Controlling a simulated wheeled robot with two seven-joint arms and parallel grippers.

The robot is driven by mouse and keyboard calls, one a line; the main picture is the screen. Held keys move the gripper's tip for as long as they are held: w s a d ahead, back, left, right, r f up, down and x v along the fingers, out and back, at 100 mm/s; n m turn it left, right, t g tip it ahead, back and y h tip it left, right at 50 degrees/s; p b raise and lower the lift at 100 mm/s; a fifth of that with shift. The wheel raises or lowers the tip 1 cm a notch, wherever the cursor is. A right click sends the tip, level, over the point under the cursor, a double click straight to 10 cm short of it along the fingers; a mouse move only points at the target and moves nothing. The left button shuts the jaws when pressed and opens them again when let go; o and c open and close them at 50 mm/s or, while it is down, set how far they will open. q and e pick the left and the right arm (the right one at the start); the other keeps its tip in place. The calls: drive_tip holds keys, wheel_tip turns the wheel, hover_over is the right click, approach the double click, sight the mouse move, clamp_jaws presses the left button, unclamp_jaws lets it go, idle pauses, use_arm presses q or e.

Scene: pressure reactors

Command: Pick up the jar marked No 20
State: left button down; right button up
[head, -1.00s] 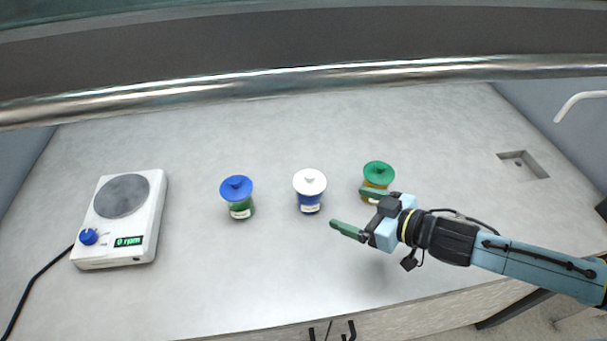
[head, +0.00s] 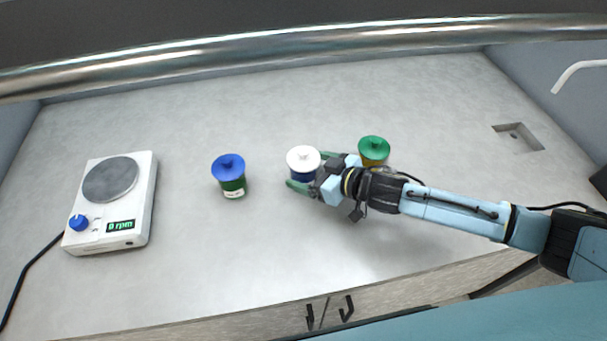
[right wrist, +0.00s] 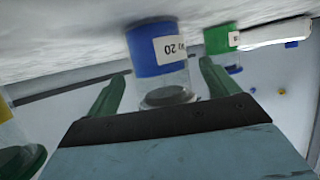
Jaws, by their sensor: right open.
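The jar marked 20 (head: 302,160) has a white lid and a blue body and stands upright in the middle of the bench. In the right wrist view the picture is upside down, and the jar's blue body (right wrist: 150,52) shows its label reading 20. My right gripper (head: 310,172) is open, with its green fingers on either side of this jar. In the right wrist view my gripper (right wrist: 160,88) shows the jar between the fingers, with gaps at both sides. My left gripper is not in view.
A green jar with a blue lid (head: 229,168) stands to the left. A yellow jar with a green lid (head: 373,149) stands close behind my right gripper. A white stirrer plate (head: 140,190) reading 0 rpm is at far left. A metal bar (head: 250,50) crosses above the bench.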

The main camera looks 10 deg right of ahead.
drive_tip(key=shift+x, duration=1.2)
drive_tip(key=c, duration=1.3)
